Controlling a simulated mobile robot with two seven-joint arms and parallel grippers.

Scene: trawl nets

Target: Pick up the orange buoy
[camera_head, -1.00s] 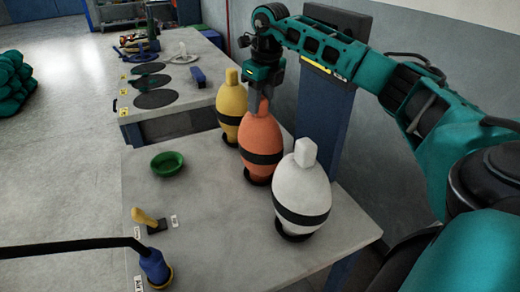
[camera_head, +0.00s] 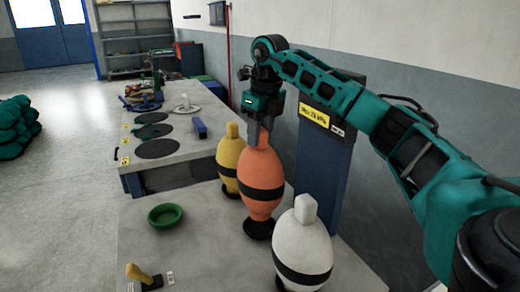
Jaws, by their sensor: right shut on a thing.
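The orange buoy (camera_head: 260,171) with a black band hangs upright in my right gripper (camera_head: 264,132), whose fingers are shut on its top knob. The knob is largely hidden by the fingers. The buoy's lower end is just above a dark round stand (camera_head: 258,229) on the table, with a small gap that is hard to judge. The yellow buoy (camera_head: 227,159) stands behind it to the left. The white buoy (camera_head: 303,239) stands in front to the right. My left gripper is not in view.
The grey table (camera_head: 205,245) also bears a green bowl (camera_head: 166,216) and a yellow-handled tool (camera_head: 140,274). A farther bench (camera_head: 190,148) has dark discs and a blue block (camera_head: 200,128). A blue post (camera_head: 323,165) stands close behind the buoys.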

